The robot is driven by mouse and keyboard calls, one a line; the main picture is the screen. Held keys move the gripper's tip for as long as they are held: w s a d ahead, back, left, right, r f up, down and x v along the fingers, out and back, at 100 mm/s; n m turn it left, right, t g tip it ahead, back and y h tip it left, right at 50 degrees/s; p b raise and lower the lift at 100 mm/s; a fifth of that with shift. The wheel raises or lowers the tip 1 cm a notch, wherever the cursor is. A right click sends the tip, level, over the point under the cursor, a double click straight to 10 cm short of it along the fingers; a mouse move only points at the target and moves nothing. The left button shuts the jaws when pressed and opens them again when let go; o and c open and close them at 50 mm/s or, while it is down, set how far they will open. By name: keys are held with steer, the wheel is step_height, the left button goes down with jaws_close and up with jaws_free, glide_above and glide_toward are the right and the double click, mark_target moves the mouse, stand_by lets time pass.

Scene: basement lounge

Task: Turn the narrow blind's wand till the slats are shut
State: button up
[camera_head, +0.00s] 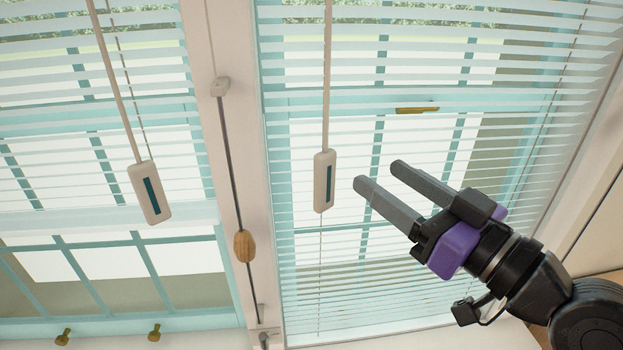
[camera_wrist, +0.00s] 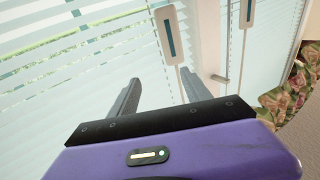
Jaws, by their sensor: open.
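Two blinds hang side by side. The right blind (camera_head: 480,75) shows whole in width; the left blind (camera_head: 60,75) is cut off by the picture edge, so I cannot tell which is narrower. Both have slats apart, with the window showing through. The right blind's wand ends in a pale handle (camera_head: 324,182) with a dark teal stripe; it also shows in the wrist view (camera_wrist: 169,35). The left blind has a like wand handle (camera_head: 150,192), also in the wrist view (camera_wrist: 247,14). My gripper (camera_head: 378,174) is open and empty, its tips just right of the right handle, apart from it.
Brass knobs (camera_head: 154,332) sit at lower left. A brass catch (camera_head: 417,110) shows behind the right blind. Flowered fabric (camera_wrist: 285,85) is at the right in the wrist view.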

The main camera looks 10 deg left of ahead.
mark_target(329, 179)
steer(key=shift+n+g, duration=0.7)
steer(key=shift+g, duration=0.2)
steer(key=w+a+f, duration=0.1)
steer(key=a, duration=0.1)
steer(key=w+a+p, duration=0.1)
steer(key=a, duration=0.2)
steer(key=w+a+f+p, duration=0.1)
steer(key=a, duration=0.2)
steer(key=shift+w+f, duration=0.2)
steer(key=shift+f, duration=0.15)
jaws_close()
steer(key=shift+y, duration=0.3)
